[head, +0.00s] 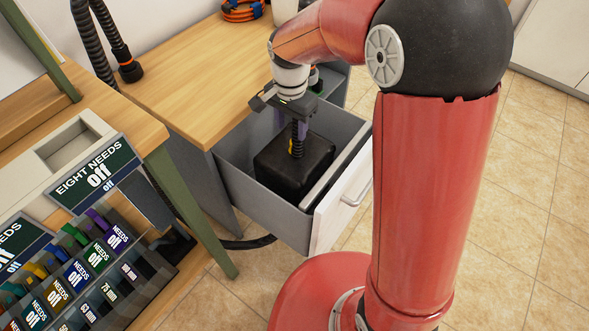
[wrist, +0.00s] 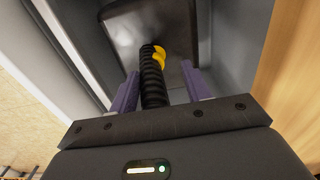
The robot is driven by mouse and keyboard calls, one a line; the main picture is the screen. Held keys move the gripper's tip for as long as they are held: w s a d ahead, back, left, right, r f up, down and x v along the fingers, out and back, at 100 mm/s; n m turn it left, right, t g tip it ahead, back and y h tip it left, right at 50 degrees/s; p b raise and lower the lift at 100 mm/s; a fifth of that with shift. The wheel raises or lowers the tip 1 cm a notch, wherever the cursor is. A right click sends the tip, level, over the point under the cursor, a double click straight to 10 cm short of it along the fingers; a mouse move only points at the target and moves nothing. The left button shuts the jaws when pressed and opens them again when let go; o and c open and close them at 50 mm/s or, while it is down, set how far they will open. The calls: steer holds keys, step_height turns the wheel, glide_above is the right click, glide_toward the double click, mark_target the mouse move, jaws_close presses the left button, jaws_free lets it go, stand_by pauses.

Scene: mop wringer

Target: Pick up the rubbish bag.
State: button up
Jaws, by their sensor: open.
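The rubbish bag (head: 285,168) is black and boxy and sits inside the open drawer (head: 240,185). A black ribbed neck with a yellow band rises from its top. In the wrist view the bag (wrist: 130,38) is at the top, with its neck (wrist: 152,80) pointing toward the camera. My gripper (head: 295,128) is above the bag and points down. In the wrist view my gripper (wrist: 160,86) is open, with one purple finger on each side of the neck. A gap shows beside the neck, mostly toward the right finger. The arm hides part of the drawer's far end.
The drawer's grey walls and white front with a handle (head: 357,192) surround the bag closely. A wooden worktop (head: 195,75) lies behind and left. A rack of labelled items (head: 85,255) stands at the lower left. Tiled floor (head: 515,190) is clear on the right.

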mark_target(295, 140)
steer(key=f, duration=0.3)
steer(key=d+f, duration=0.1)
steer(key=f, duration=0.1)
steer(key=shift+f, duration=0.3)
jaws_close()
steer(key=shift+r, duration=0.15)
stand_by(1.0)
